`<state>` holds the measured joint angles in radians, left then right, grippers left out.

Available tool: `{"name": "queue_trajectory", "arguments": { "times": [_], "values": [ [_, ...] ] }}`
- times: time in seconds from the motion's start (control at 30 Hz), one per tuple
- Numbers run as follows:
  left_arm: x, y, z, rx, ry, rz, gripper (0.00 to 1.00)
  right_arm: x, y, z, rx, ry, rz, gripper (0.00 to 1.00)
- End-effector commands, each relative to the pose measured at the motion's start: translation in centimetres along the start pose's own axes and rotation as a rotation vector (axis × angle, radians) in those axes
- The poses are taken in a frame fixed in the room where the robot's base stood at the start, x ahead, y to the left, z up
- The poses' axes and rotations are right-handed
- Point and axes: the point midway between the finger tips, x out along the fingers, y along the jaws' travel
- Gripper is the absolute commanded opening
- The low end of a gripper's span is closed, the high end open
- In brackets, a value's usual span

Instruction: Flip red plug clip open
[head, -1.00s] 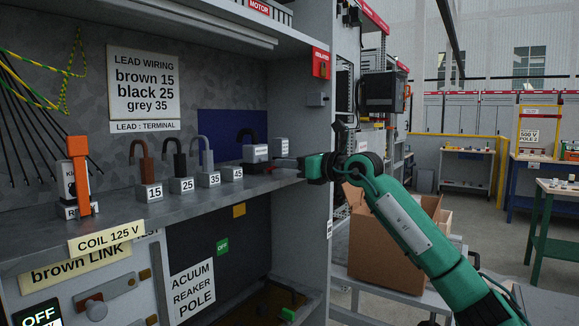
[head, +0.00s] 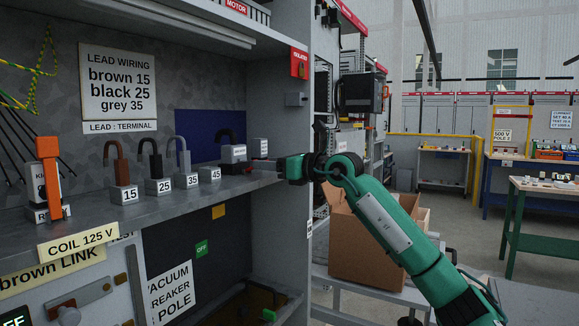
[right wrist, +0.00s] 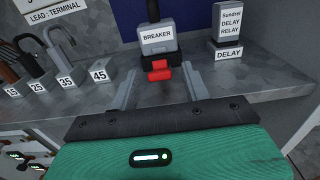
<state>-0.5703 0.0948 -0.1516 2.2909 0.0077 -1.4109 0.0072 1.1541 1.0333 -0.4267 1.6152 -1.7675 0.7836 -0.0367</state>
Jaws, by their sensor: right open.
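The red plug clip (right wrist: 160,71) is on the front of a grey plug marked BREAKER (right wrist: 157,42) in the right wrist view. The plug also shows on the shelf in the head view (head: 232,155), with a dark cable curving up from it. My right gripper (right wrist: 160,82) is open, its two grey fingers spread to the left and right of the clip with gaps visible. In the head view the right gripper (head: 263,168) reaches in from the right at shelf height, close to the plug. My left gripper is not in view.
Leads stand on blocks marked 15 (head: 125,194), 25, 35, and block 45 (head: 209,174) is left of the plug. A DELAY block (right wrist: 229,50) stands to its right. The shelf (head: 150,211) runs below, and the cabinet side wall (head: 283,130) is at right.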

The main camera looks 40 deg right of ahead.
Motion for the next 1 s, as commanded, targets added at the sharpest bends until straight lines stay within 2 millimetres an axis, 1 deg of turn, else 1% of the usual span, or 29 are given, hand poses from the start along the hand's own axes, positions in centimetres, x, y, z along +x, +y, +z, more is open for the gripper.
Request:
{"name": "queue_trajectory", "arguments": {
  "times": [0.17,0.3,0.5,0.6,0.67,0.8,1.0],
  "values": [
    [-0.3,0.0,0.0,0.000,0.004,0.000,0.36,-2.9,-0.1,-0.3,-0.003,0.002,-0.003,0.47],
    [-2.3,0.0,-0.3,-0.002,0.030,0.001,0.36,-5.7,-0.1,-0.3,-0.003,0.003,-0.004,0.47],
    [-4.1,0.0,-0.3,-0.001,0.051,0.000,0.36,-9.4,-0.1,-0.4,-0.003,0.003,-0.004,0.47],
    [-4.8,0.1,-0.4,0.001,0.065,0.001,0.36,-10.8,0.0,-0.4,-0.002,0.003,-0.002,0.47],
    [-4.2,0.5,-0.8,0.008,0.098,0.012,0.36,-11.5,-0.1,-0.4,-0.001,0.003,-0.003,0.47],
    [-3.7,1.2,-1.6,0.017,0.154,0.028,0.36,-12.6,-0.1,-0.3,0.000,0.003,-0.002,0.47],
    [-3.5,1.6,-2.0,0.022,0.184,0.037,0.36,-13.1,0.0,-0.1,-0.001,0.001,0.000,0.47]
  ]
}}
